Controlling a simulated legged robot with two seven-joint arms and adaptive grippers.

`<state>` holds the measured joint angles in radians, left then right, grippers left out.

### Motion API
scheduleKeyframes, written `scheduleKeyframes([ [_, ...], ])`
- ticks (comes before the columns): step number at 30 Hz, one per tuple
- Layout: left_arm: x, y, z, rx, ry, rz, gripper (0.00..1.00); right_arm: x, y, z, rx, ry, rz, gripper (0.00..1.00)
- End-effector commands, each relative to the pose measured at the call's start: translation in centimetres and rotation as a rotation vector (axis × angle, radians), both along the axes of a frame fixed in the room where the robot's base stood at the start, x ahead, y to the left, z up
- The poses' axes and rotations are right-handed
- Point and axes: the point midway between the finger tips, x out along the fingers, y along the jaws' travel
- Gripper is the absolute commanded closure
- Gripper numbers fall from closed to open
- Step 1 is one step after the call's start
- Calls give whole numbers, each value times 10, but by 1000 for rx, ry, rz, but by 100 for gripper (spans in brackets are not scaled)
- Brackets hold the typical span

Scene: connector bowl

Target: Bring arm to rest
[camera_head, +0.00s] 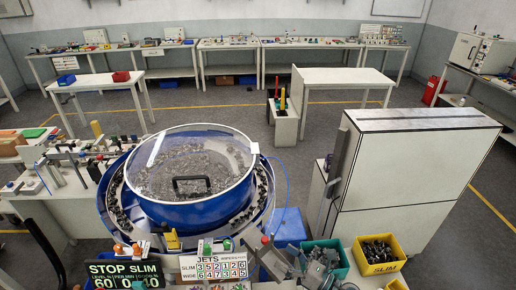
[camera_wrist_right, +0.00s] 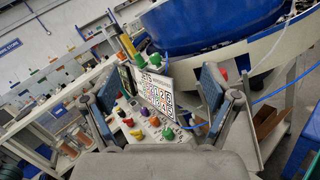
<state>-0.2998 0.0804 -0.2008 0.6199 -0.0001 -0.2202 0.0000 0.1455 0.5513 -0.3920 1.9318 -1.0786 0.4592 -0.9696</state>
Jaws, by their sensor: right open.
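My right gripper (camera_head: 292,258) is at the bottom of the head view, right of the white number sign and in front of the bowl feeder. In the right wrist view my right gripper (camera_wrist_right: 155,100) has its two blue-grey fingers spread wide, with nothing held between them. The control panel (camera_wrist_right: 150,120) with coloured knobs and the number sign shows beyond the gap. A dark curved piece at the lower left of the head view may be part of my left gripper (camera_head: 45,250). Its jaws cannot be made out.
The blue bowl feeder (camera_head: 190,212) with a clear lid stands in the middle. A yellow bin (camera_head: 380,268) of dark connectors is at lower right, beside a large white cabinet (camera_head: 400,170). The number sign (camera_head: 214,267) stands in front. Open floor lies behind the feeder.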

Motion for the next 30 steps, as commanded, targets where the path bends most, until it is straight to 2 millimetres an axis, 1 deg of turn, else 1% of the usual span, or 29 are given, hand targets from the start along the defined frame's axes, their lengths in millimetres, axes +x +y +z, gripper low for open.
scheduleKeyframes([
  [1,0,0,0,0,0,0,13,3,-11,8,181,116,-98,13],
  [2,0,0,0,0,0,0,13,7,-20,12,296,194,-161,13],
  [3,0,0,0,0,0,0,13,11,-36,12,449,302,-245,13],
  [5,0,0,0,0,0,0,13,13,-63,3,674,471,-372,13],
  [6,0,0,0,0,0,0,13,11,-81,-10,821,588,-457,13],
  [8,0,0,0,0,0,0,13,2,-106,-37,1036,767,-590,13],
  [9,0,0,0,0,0,1,13,-9,-121,-58,1174,885,-681,13],
  [11,0,0,0,0,0,1,13,-32,-137,-93,1364,1058,-820,13],
  [12,0,0,0,0,0,1,13,-50,-144,-115,1475,1160,-909,13],
  [14,0,0,0,0,0,1,13,-78,-148,-142,1606,1291,-1029,13],
  [15,0,0,0,0,0,1,13,-95,-150,-156,1676,1360,-1102,13],
  [17,0,0,0,0,0,1,13,-119,-149,-173,1759,1451,-1197,13],
  [18,0,0,0,0,0,1,13,-135,-147,-183,1806,1504,-1259,13],
  [21,0,-1,0,-1,0,1,13,-172,-142,-200,1899,1615,-1401,13],
  [26,0,-1,0,-1,0,1,13,-228,-131,-217,2001,1760,-1620,13],
  [27,0,0,0,0,0,1,13,-241,-128,-220,-1973,-1752,1638,13],
  [29,0,0,0,-1,0,1,13,-261,-123,-222,-1890,-1702,1630,13],
  [30,0,-1,0,0,-1,1,13,-255,-123,-237,-1888,-1703,1639,13],
])
